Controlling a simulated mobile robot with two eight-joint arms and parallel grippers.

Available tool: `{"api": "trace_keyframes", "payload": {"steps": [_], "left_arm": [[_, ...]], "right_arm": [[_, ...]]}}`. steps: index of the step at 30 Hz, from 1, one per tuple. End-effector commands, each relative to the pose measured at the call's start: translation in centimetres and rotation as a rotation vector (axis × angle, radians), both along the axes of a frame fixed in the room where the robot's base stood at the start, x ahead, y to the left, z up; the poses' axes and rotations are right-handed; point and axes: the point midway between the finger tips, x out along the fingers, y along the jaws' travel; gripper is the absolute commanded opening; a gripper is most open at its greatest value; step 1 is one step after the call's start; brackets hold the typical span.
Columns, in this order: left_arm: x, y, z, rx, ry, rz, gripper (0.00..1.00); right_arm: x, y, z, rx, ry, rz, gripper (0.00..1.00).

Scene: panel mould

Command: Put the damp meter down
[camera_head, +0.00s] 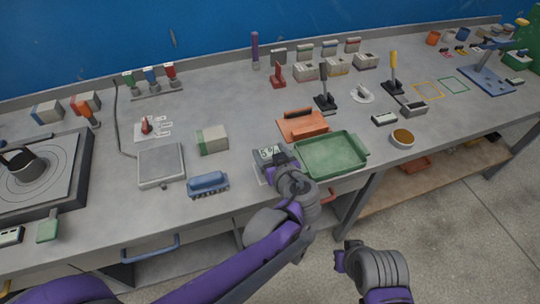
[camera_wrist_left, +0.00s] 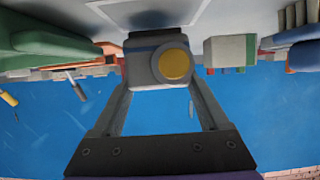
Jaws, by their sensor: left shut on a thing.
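In the left wrist view the damp meter (camera_wrist_left: 158,62) sits between the two fingers (camera_wrist_left: 160,80), showing a round yellow disc. A pale outline (camera_wrist_left: 150,22) lies on the bench close to it. I cannot tell whether the meter touches the bench. My right gripper (camera_head: 344,260) is in front of the bench, over the floor; its fingers are unclear.
An orange sander-like block (camera_head: 303,124) lies behind the tray. A blue ribbed block (camera_head: 207,184), a grey-green box (camera_head: 212,139) and a square scale (camera_head: 161,165) stand to the left. A bowl (camera_head: 402,138) is to the right. Bare bench (camera_head: 240,200) lies in front of the boxes.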

Motion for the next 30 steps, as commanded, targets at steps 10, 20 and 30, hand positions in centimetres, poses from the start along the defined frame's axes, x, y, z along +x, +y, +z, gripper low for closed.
{"api": "trace_keyframes", "payload": {"steps": [10,20,30], "left_arm": [[0.0,0.0,-1.2,0.001,-0.001,0.0,0.0],[0.0,0.0,-1.5,0.0,0.0,0.0,1.0],[-1.3,-0.5,-0.5,-0.001,0.0,-0.004,1.0]], "right_arm": [[0.0,0.0,-0.3,0.0,0.001,0.0,0.0],[0.0,0.0,-0.4,0.0,0.001,0.0,0.0],[0.0,0.0,-0.1,0.0,0.0,0.0,0.0]]}}
